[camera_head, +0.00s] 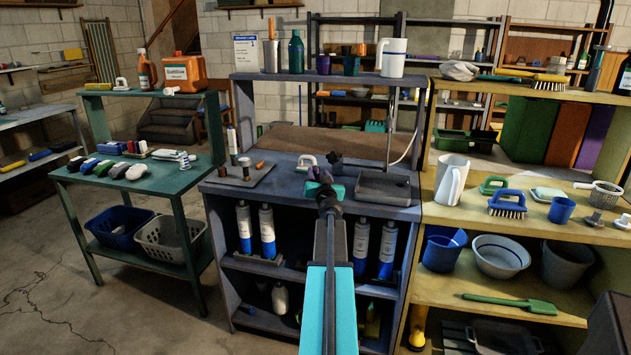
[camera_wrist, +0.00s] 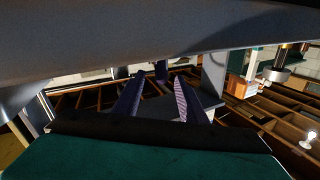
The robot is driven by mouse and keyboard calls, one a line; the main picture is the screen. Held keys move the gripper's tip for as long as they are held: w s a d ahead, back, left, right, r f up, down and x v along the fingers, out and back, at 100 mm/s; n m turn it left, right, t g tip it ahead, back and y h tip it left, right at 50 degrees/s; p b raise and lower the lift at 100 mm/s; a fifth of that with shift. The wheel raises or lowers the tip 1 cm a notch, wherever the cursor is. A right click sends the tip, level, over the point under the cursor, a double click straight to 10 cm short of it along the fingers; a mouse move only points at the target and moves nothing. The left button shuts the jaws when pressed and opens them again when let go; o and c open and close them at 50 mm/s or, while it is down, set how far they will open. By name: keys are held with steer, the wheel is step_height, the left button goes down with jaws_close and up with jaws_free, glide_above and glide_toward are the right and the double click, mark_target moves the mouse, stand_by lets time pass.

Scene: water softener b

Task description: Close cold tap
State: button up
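My gripper (camera_head: 320,176) is over the front of the middle dark blue bench, in front of a dark star-shaped knob (camera_head: 335,164). The wrist view shows its two fingers (camera_wrist: 156,100) spread apart with nothing between their tips. I cannot tell whether the knob is the cold tap, and no hot or cold marking is readable. A thin upright pipe (camera_head: 390,125) with a pale hose stands at the right of the bench, above a dark shallow basin (camera_head: 384,187). My arm hides part of the bench front.
A pale-handled brush (camera_head: 306,161) lies left of the knob. A board with small fittings (camera_head: 240,174) is farther left. Blue-and-white cartridges (camera_head: 361,243) stand on the shelf below. A white pitcher (camera_head: 452,178) stands on the yellow bench at right. The floor at left is clear.

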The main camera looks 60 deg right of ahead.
mark_target(318, 172)
steer(key=shift+p+x, duration=0.55)
steer(key=shift+x, duration=1.45)
steer(key=shift+c, duration=0.3)
jaws_close()
